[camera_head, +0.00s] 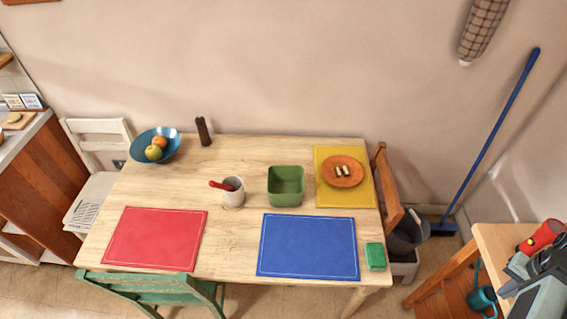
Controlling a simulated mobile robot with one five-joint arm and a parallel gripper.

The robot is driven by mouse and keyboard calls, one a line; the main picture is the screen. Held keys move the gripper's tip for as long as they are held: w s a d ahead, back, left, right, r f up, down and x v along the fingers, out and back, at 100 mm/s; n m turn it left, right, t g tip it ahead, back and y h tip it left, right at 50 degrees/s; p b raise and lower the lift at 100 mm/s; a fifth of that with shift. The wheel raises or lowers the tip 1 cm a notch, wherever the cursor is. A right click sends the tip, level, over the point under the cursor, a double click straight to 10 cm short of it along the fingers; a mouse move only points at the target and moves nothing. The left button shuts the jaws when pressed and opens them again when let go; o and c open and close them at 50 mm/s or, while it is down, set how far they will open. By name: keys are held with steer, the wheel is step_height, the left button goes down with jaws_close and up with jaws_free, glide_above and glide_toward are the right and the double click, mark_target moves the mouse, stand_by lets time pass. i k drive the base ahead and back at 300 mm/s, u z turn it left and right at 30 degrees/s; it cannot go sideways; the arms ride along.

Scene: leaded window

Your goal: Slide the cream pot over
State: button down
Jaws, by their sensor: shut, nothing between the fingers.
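The cream pot (233,199) stands upright on the wooden table, near the middle. A red-handled utensil (221,186) sticks out of its top and leans left. The pot stands just left of a green square tub (286,195), with a gap of bare wood between them. My gripper (513,278) shows at the lower right corner, grey and dark, shut and empty. It is far to the right of the pot and clear of the table. Part of my arm is cut off by the picture edge.
Red (155,239), blue (307,246) and yellow (362,197) mats lie on the table (230,250). A fruit bowl (137,148), dark pepper mill (203,131), orange plate (342,181) and green sponge (375,256) stand around. Bare wood lies left of and behind the pot.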

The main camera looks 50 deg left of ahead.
mark_target(236, 198)
steer(key=i, duration=0.7)
steer(key=u, duration=3.9)
steer(key=i, duration=0.5)
steer(key=u, duration=0.1)
